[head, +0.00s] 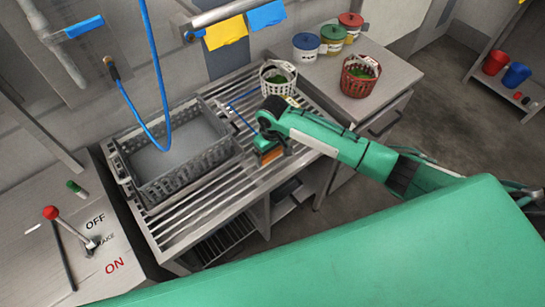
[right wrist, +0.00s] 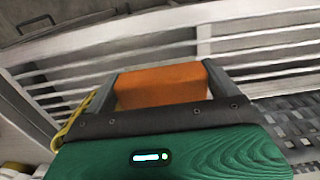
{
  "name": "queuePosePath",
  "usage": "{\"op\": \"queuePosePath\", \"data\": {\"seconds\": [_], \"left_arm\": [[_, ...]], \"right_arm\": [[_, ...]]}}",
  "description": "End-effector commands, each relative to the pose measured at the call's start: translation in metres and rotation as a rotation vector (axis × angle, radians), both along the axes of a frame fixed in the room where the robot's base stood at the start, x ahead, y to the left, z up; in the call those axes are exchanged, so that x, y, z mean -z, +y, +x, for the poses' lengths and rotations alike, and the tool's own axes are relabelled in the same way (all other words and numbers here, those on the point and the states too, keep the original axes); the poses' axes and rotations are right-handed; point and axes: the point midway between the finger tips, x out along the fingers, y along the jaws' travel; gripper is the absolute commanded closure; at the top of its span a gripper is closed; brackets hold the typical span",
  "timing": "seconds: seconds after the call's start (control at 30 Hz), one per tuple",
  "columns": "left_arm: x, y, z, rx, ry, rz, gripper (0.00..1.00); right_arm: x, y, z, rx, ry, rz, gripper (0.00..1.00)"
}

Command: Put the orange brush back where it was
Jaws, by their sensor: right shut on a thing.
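The orange brush (head: 270,156) shows as a small orange block under my right gripper (head: 267,147), over the slatted metal rack (head: 200,192). In the right wrist view the brush's orange body (right wrist: 160,84) sits between the two grey fingers of the right gripper (right wrist: 162,90), which are shut on it. The brush's underside is hidden, and I cannot tell whether it touches the slats. My left gripper is not in view.
A grey perforated crate (head: 190,178) stands left of the gripper. A white basket (head: 278,78) and a red basket (head: 360,76) hold greens beyond it. Lidded tubs (head: 306,46) stand behind. A blue hose (head: 160,80) hangs over the crate. A lever (head: 72,228) stands at left.

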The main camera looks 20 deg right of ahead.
Motion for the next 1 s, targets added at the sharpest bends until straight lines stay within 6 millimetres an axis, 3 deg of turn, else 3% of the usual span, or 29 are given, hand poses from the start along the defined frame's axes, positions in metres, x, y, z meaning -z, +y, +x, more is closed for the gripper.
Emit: {"op": "queuePosePath", "data": {"seconds": [0.3,0.7,0.73,0.77,1.0], "left_arm": [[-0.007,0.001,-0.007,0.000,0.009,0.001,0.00],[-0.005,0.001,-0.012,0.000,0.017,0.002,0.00],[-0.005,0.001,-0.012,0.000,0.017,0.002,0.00],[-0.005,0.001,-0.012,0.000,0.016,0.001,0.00],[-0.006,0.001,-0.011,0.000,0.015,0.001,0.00]], "right_arm": [[0.037,0.000,-0.001,0.000,0.001,0.001,0.33],[0.043,0.000,0.000,0.000,0.000,0.001,0.33],[0.043,0.000,0.000,0.000,0.000,0.001,0.08],[0.043,0.000,0.000,0.000,-0.001,0.000,0.02],[0.042,0.000,0.000,0.000,-0.001,0.001,0.00]]}}
